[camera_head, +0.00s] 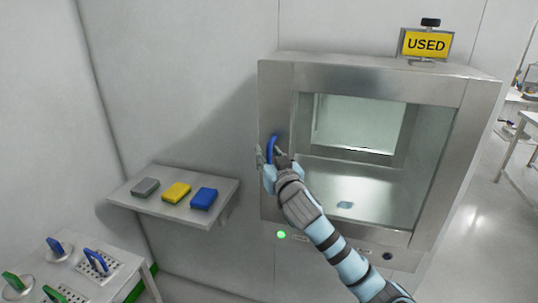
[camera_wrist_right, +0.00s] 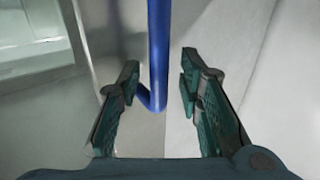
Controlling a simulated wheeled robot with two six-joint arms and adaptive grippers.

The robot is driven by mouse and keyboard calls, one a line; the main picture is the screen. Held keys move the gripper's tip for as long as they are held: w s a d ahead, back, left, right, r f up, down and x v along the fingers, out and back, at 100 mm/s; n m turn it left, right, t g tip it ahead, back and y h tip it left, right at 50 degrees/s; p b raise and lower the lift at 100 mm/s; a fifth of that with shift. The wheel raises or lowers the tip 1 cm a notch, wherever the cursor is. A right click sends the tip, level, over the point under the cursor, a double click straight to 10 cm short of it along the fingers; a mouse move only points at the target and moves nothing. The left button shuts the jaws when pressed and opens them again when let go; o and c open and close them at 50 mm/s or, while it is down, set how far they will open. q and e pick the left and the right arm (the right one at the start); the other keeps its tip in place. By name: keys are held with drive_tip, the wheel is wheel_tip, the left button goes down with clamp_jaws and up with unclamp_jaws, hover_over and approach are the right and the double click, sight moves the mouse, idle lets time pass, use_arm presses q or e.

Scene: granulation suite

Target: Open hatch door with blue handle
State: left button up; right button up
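The blue handle (camera_head: 274,146) is upright on the left side of the steel-framed hatch door (camera_head: 278,100), which looks closed. My right gripper (camera_head: 270,160) is at the handle and hides part of it in the head view. In the right wrist view, the blue handle (camera_wrist_right: 158,55) runs between the two open fingers of the right gripper (camera_wrist_right: 159,88). Gaps show on both sides, so the fingers do not grip it. My left gripper is not in view.
A wall shelf (camera_head: 150,205) left of the hatch holds a grey, a yellow and a blue block. A table (camera_head: 118,283) with blue and green-handled items stands lower left. A yellow USED sign (camera_head: 426,44) is on top of the hatch. A green light (camera_head: 281,235) shows below it.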

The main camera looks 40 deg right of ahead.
drive_tip(key=shift+w+d, duration=0.1)
drive_tip(key=shift+w, duration=0.05)
clamp_jaws()
drive_tip(key=shift+f, duration=0.1)
